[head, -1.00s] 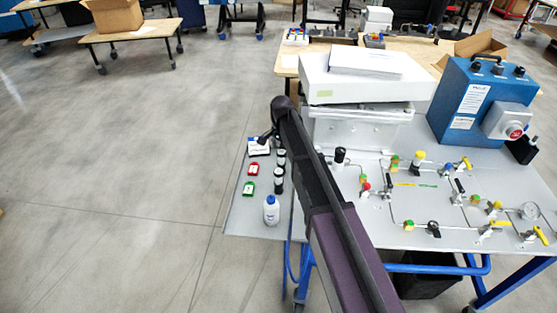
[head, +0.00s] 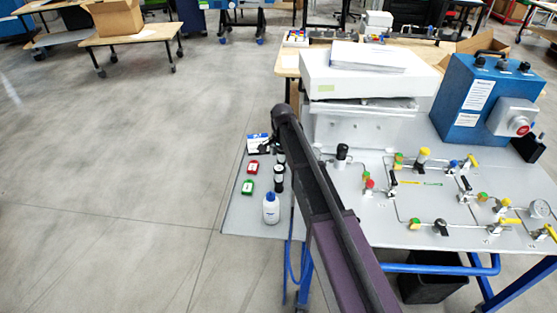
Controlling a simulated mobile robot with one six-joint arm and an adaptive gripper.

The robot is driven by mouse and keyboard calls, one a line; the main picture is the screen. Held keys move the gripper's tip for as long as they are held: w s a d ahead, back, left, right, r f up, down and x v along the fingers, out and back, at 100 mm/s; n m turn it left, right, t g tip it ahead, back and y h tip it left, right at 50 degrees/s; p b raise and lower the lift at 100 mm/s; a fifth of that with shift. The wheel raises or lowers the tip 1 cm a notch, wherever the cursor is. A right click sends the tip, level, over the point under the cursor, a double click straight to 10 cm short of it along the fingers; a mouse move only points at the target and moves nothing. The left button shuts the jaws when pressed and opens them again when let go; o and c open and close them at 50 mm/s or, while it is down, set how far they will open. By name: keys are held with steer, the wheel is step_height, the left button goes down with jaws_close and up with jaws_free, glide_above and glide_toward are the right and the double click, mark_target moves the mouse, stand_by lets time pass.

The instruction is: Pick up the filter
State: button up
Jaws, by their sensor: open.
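No part in view is clearly marked as the filter. Small dark cylinders with pale bands (head: 279,171) stand in a row near the left end of the grey panel, and one of them may be it; the upper ones are partly hidden by my arm. My gripper (head: 267,147) shows only as a small dark shape at the far end of my arm, over a blue and white box (head: 256,138). It is open, beyond the cylinders in the picture. Its fingertips are too small to make out, and I see nothing held.
A white instrument (head: 365,83), a blue box (head: 480,100) and tubing with valves (head: 441,229) fill the right. Open floor lies left.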

steer(key=shift+f, duration=0.1)
stand_by(0.5)
jaws_close()
